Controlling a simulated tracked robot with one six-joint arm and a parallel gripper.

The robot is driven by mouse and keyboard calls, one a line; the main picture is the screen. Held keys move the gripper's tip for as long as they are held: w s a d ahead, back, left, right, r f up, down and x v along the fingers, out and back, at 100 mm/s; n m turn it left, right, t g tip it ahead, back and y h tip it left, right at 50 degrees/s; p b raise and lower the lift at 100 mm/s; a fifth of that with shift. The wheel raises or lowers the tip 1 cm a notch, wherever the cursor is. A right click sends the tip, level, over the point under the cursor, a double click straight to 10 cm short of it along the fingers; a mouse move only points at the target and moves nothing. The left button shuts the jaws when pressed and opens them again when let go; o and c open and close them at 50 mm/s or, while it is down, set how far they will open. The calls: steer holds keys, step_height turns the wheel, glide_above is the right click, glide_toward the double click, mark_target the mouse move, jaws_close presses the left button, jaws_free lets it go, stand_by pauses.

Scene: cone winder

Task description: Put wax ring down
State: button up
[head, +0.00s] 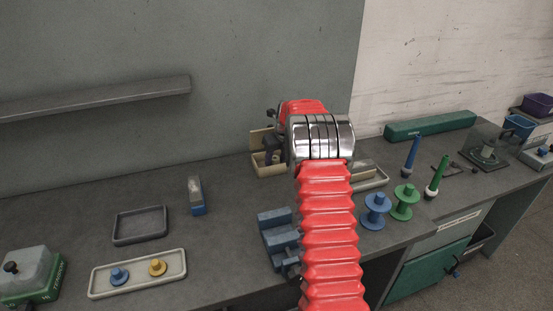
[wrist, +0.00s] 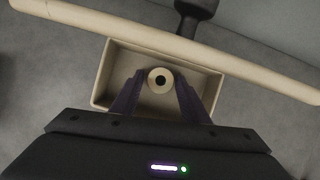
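The wax ring (wrist: 160,80) is a small cream ring with a dark hole. It shows in the wrist view between the two dark fingers of my gripper (wrist: 159,82), which appear closed on its sides. Behind it is a shallow beige tray (wrist: 101,77); I cannot tell whether the ring touches the tray floor. In the head view the beige tray (head: 257,168) stands near the wall, and my gripper (head: 270,158) is at it, partly hidden by my arm. The ring cannot be made out there.
A beige bar (wrist: 100,22) crosses above the tray in the wrist view. A dark empty tray (head: 140,224), a light tray with a blue and a yellow knob (head: 139,272), and a blue stepped block (head: 278,236) stand on the bench. Blue (head: 375,210) and green (head: 405,202) spools stand right.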

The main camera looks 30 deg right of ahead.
steer(key=shift+o, duration=0.5)
steer(key=shift+r, duration=0.15)
steer(key=v, duration=1.2)
steer(key=shift+a, duration=0.1)
